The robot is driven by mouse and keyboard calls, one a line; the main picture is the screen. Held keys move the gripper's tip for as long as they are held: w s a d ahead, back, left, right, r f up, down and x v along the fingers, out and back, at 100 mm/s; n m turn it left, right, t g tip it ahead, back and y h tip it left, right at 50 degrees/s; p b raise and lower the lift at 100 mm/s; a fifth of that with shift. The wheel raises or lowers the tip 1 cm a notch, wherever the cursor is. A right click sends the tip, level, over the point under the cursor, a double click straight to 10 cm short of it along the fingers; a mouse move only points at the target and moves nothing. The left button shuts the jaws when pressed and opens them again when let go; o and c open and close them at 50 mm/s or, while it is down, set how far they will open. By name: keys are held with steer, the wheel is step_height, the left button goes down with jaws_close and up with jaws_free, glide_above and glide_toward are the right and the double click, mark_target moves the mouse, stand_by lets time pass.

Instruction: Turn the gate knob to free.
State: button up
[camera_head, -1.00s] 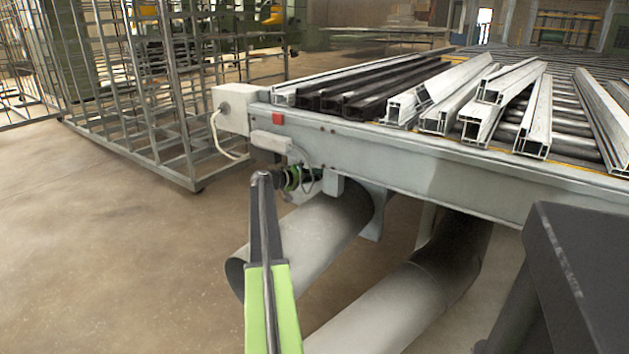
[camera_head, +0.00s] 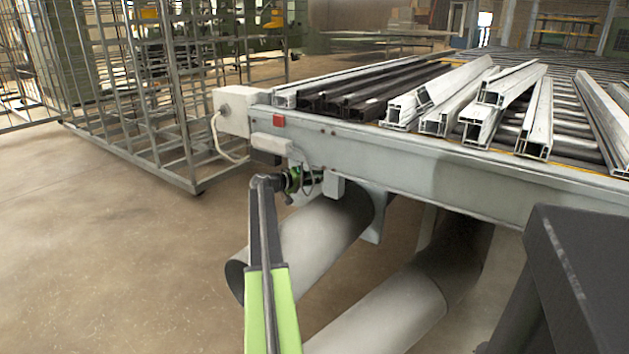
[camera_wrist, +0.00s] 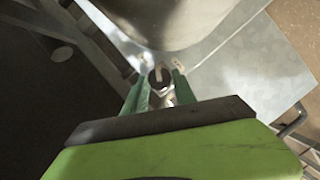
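The knob (camera_wrist: 160,77) shows in the wrist view as a small dark round piece with a pale bar across it. The two green fingers of my gripper (camera_wrist: 161,80) stand one on each side of it, with the knob between their tips. Whether they press on it or leave a thin gap is too small to tell. In the head view my gripper (camera_head: 299,180) is a small green shape at the table's near left corner, below the rail. The knob is hidden there behind the gripper and cannot be made out. No knob marking is readable.
The roller table (camera_head: 440,160) carries several pale and dark profiles. A grey box (camera_head: 231,110) with a white cable and a red button (camera_head: 278,119) sit at its corner. Large ducts (camera_head: 310,240) run below. A wire rack (camera_head: 150,120) stands left; floor between is clear.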

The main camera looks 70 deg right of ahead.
steer(key=o, duration=0.4)
steer(key=shift+w, duration=0.1)
steer(key=p+v, duration=0.3)
steer(key=v, duration=1.4)
steer(key=shift+a, duration=0.2)
